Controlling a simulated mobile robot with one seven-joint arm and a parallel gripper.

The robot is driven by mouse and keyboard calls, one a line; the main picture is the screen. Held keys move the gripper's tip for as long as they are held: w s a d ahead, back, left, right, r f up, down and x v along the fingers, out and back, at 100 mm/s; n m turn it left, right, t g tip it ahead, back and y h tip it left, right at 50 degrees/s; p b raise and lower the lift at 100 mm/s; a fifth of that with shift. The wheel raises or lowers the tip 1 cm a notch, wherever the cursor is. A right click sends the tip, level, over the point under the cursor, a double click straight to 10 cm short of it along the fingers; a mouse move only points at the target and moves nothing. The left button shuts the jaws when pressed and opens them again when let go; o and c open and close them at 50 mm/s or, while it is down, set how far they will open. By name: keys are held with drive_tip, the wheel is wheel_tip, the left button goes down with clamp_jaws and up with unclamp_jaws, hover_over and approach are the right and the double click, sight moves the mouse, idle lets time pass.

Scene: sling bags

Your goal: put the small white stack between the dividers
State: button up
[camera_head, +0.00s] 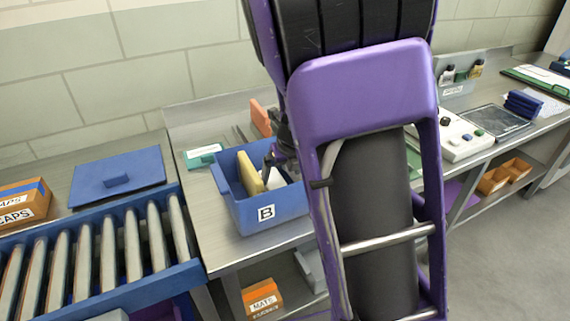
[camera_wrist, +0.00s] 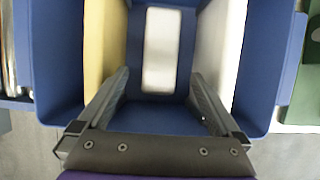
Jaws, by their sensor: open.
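My gripper (camera_wrist: 160,78) is open over the bin, one finger on each side of the stack's near end, with visible gaps. In the head view my arm hides much of the bin's right side.
A roller conveyor (camera_head: 100,250) with a blue lid (camera_head: 118,178) behind it lies to the left. A green-and-white item (camera_head: 203,156) and an orange item (camera_head: 260,118) are near the bin. A cluttered bench (camera_head: 470,150) extends right.

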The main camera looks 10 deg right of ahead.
drive_tip(key=shift+v, duration=2)
drive_tip(key=shift+r, duration=0.1)
